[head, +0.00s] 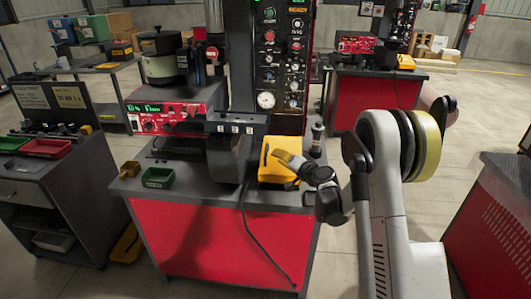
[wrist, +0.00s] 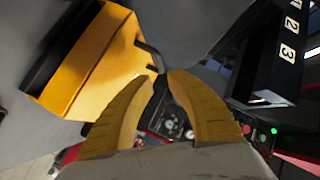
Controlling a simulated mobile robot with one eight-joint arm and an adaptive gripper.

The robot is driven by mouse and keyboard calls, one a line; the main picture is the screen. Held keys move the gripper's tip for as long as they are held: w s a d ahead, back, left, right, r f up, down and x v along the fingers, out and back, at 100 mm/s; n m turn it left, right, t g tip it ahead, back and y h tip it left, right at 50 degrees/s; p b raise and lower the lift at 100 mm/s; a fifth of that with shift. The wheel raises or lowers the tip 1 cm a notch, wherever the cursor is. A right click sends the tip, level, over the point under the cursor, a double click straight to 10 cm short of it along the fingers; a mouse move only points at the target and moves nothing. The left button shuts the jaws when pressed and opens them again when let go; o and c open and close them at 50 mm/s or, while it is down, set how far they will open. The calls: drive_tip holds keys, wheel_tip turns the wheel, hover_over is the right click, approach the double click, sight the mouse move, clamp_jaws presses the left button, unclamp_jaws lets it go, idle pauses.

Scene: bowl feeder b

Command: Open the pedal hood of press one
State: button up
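The yellow pedal hood (head: 275,170) sits on the dark bench top at the right front of the near press (head: 228,125). In the wrist view the hood (wrist: 95,60) fills the upper left, with a dark end at its far left. A thin grey bar (wrist: 150,52) runs from its edge to my fingertips. My gripper (head: 293,162) is at the hood's right side, reaching in from the right. In the wrist view my gripper's two curved fingers (wrist: 164,76) are nearly together, with the bar's end between their tips. The pedal inside is not clearly visible.
A gauge panel (head: 284,60) rises behind the hood. A dark bottle-like part (head: 317,140) stands just right of it. A green tray (head: 158,177) lies at the bench's left. A cable (head: 250,225) hangs down the red front. A second press (head: 372,95) stands behind.

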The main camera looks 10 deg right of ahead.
sight(267, 148)
drive_tip(key=b+x, duration=0.2)
drive_tip(key=x, duration=0.7)
drive_tip(key=shift+w+a, duration=0.15)
drive_tip(key=shift+w, duration=0.15)
clamp_jaws()
